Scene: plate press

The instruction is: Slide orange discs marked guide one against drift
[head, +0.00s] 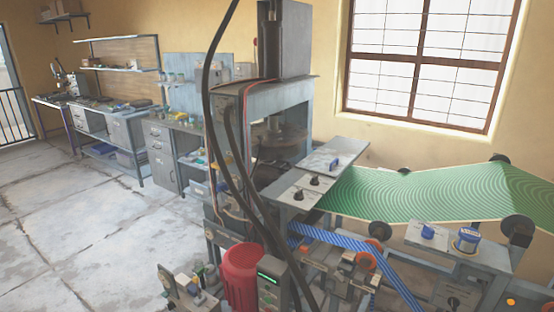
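An orange-red disc or ring (367,262) with a dark middle sits at the lower centre right, beside a blue striped strip (397,277). Another orange-red piece (376,245) shows just above it, partly hidden by the strip. Small orange parts (347,257) sit on the metal frame to the left of the ring. A small orange round spot (510,302) is near the bottom right corner. Any guide marking is too small to read. Neither of my grippers shows in the head view.
The grey press (285,40) stands at centre, with black hoses (214,110) hanging in front. A green striped sheet (430,193) runs right over dark rollers (517,229). A red bin (240,272) stands below. Workbenches (160,150) line the back left. Floor at left is clear.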

